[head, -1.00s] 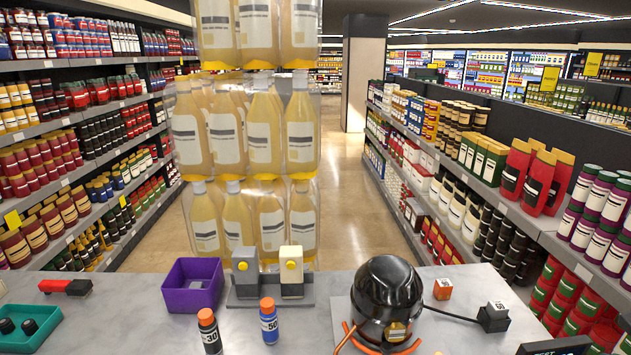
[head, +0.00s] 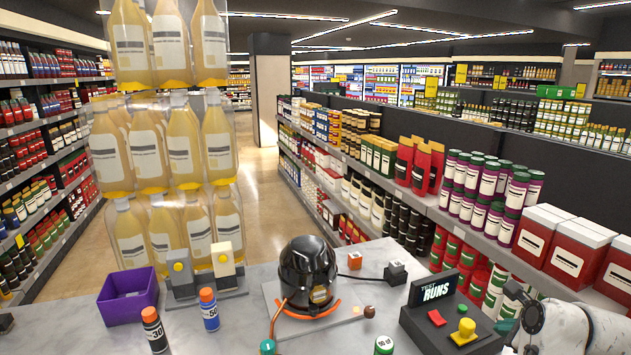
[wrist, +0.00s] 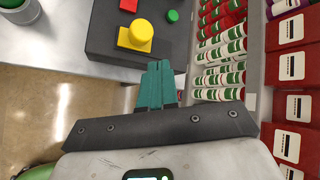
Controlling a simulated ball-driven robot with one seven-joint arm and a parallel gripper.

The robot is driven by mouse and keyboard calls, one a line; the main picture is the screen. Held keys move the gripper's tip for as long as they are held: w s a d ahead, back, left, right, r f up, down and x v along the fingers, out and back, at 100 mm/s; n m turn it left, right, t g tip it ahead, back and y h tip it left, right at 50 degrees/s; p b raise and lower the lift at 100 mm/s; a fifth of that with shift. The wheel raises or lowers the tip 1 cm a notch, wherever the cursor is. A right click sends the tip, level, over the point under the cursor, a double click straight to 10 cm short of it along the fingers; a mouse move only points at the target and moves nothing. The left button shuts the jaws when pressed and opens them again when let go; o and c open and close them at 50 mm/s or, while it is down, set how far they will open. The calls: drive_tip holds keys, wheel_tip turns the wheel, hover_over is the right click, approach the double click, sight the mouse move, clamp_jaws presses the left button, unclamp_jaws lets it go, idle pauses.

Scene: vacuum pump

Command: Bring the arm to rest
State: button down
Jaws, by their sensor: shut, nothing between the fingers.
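My gripper (wrist: 158,82) shows in the wrist view with its two teal fingers pressed together and nothing between them. It points towards the dark control box (wrist: 98,40) and is near the box's edge; I cannot tell the exact gap. My white arm (head: 568,328) shows at the bottom right of the head view, beside the control box with the "TEST RUNS" display (head: 432,288). The black domed vacuum pump (head: 307,268) stands on the table left of that box, with an orange ring at its base.
The box carries a red button (head: 437,318) and a yellow button (head: 466,327). A purple bin (head: 128,297), an orange-capped black bottle (head: 154,332) and an orange-capped blue bottle (head: 209,312) stand at left. Stocked shelves (head: 430,200) rise close behind the table on the right.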

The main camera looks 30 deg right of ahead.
drive_tip(key=s+a+f+n+g+y, duration=0.1)
drive_tip(key=a+f+n+g, duration=0.1)
drive_tip(key=a+f+n, duration=0.45)
drive_tip(key=a+f+n+g+y, duration=0.1)
drive_tip(key=a+f+n+y, duration=0.15)
drive_tip(key=a+n, duration=0.6)
drive_tip(key=s+a+f+n+g, duration=0.2)
drive_tip(key=s+a+f+n, duration=0.3)
drive_tip(key=a+n, duration=0.3)
drive_tip(key=s+a+f+n+g+y, duration=0.1)
drive_tip(key=s+a+f+n, duration=0.4)
drive_tip(key=a+n, duration=0.3)
drive_tip(key=shift+s+a+n+g, duration=0.2)
drive_tip(key=shift+s+n+g, duration=0.15)
drive_tip(key=shift+n, duration=0.65)
idle(3.9)
